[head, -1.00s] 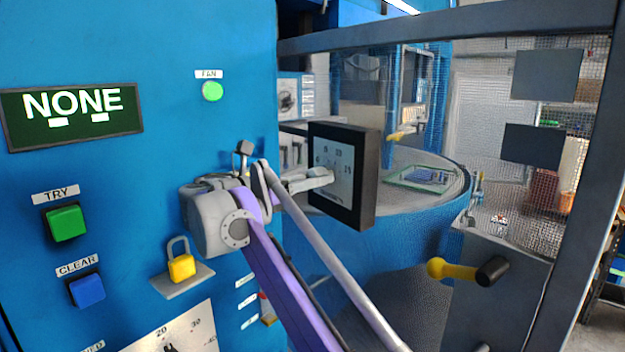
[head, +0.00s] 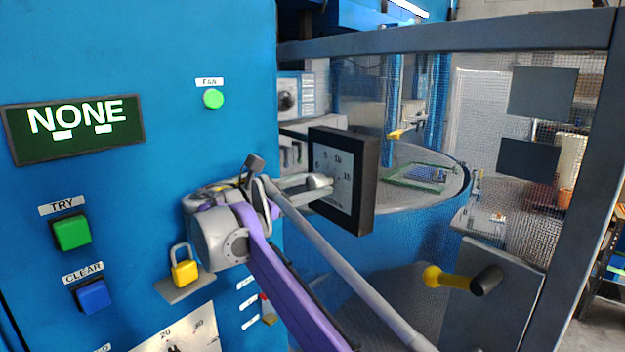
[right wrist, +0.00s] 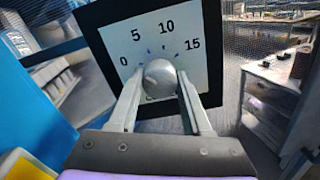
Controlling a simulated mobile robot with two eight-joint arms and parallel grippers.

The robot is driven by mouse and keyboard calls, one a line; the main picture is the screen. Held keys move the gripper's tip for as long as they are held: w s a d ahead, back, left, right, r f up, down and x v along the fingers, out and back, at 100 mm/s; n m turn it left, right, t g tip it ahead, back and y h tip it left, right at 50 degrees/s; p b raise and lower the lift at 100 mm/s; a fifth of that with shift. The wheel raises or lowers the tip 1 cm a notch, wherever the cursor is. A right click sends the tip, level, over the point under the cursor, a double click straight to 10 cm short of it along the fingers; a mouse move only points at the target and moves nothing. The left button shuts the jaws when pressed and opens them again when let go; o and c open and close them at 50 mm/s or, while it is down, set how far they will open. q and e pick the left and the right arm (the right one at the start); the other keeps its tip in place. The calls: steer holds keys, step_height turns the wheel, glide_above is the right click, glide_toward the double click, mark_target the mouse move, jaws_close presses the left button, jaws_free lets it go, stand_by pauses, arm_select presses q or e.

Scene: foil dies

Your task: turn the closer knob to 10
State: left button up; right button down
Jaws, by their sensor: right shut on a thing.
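A dark-framed panel (head: 362,190) with a pale dial face stands at the near edge of the mesh guard. In the right wrist view the dial face (right wrist: 196,42) reads 0, 5, 10 and 15 in an arc. A round grey knob (right wrist: 160,76) sits below the numbers. My right gripper (right wrist: 161,84) is shut on the knob, with a finger on each side of it. In the head view my right gripper (head: 322,187) reaches the dial from the left. The knob's pointer cannot be made out. My left gripper is not in view.
On the blue cabinet wall are a NONE display (head: 88,140), a green TRY button (head: 72,232), a blue CLEAR button (head: 93,295) and a yellow padlock (head: 185,273). A scale plate (head: 190,335) shows at the bottom. A yellow handle (head: 450,279) juts from the gate at right.

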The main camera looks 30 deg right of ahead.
steer(key=m+p, duration=0.1)
steer(key=m, duration=0.2)
steer(key=shift+r, duration=0.15)
steer(key=shift+w+m, duration=0.1)
steer(key=shift+m, duration=0.8)
steer(key=m, duration=0.3)
steer(key=shift+m, duration=0.3)
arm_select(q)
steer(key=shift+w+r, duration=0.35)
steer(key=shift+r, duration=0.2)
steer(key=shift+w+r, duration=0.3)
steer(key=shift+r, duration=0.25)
arm_select(e)
steer(key=shift+m, duration=1.9)
steer(key=shift+c, duration=1.7)
jaws_free()
